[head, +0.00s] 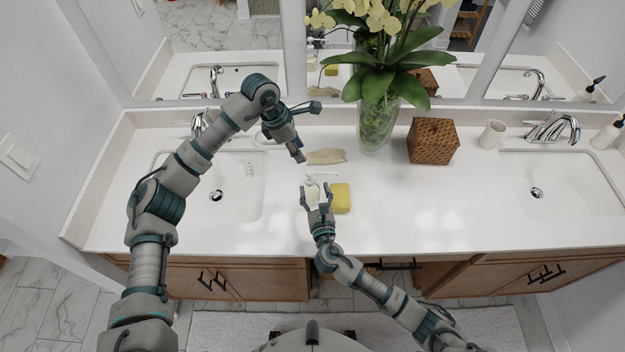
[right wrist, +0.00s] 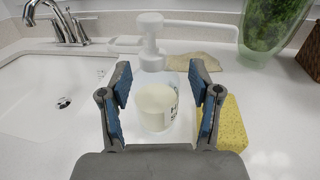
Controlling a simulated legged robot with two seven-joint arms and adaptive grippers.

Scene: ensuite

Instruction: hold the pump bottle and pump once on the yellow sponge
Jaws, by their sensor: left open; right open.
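The pump bottle (right wrist: 156,103) is clear with a white label and a white pump head (right wrist: 151,40), and stands upright on the counter. In the head view the bottle (head: 313,190) is partly hidden by my right gripper. My right gripper (head: 316,190) is open, with its fingers on either side of the bottle; in the right wrist view the fingers (right wrist: 160,85) show gaps to it. The yellow sponge (head: 341,198) lies flat just right of the bottle, and also shows in the right wrist view (right wrist: 228,124). My left gripper (head: 308,133) is open and empty, above and behind the bottle.
A beige cloth (head: 327,157) lies behind the bottle. A glass vase (head: 376,125) with orchids and a woven box (head: 433,141) stand at the back. Sinks are at left (head: 217,185) and right (head: 560,180). The counter right of the sponge is clear.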

